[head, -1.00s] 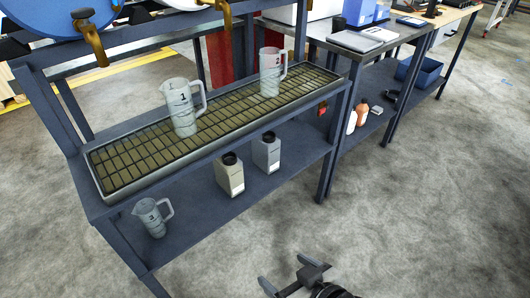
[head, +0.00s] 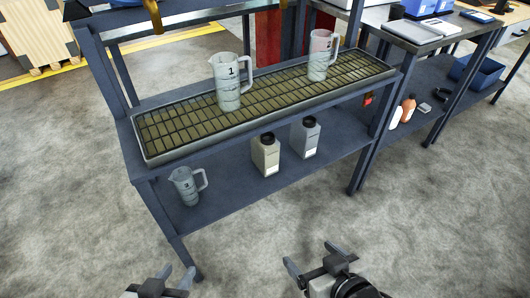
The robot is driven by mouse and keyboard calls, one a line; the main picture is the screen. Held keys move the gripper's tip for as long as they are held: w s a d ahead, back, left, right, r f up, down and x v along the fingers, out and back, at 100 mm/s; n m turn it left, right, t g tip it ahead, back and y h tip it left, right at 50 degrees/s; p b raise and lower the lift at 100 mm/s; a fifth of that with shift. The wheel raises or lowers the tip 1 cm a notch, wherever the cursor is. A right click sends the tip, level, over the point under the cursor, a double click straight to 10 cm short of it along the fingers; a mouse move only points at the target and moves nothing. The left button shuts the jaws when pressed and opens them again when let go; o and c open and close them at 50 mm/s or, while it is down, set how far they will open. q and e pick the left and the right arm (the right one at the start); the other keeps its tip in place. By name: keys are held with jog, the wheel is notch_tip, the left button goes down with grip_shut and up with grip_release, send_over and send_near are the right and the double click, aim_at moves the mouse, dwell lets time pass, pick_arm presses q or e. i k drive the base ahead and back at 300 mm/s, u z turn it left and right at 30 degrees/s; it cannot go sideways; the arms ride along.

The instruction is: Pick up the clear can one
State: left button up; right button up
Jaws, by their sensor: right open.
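The clear can marked 1 (head: 230,88) is a translucent measuring jug with a handle on its right. It stands upright on the grated tray (head: 190,122) on top of the trolley. A similar can marked 2 (head: 320,58) stands further right on the same grate. A smaller can marked 3 (head: 184,188) stands on the lower shelf at the left. My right gripper (head: 312,257) is open and empty at the bottom, in front of the trolley and well apart from the cans. My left gripper (head: 178,280) shows at the bottom edge, left of it, apart from the cans; its fingers are partly cut off.
A bench (head: 415,35) with small bottles below stands at the right. The floor in front is clear.

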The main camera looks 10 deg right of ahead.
aim_at(304, 135)
jog(key=u, duration=1.4)
jog(key=k, duration=0.45)
jog(key=z, duration=1.3)
jog(key=i, duration=1.45)
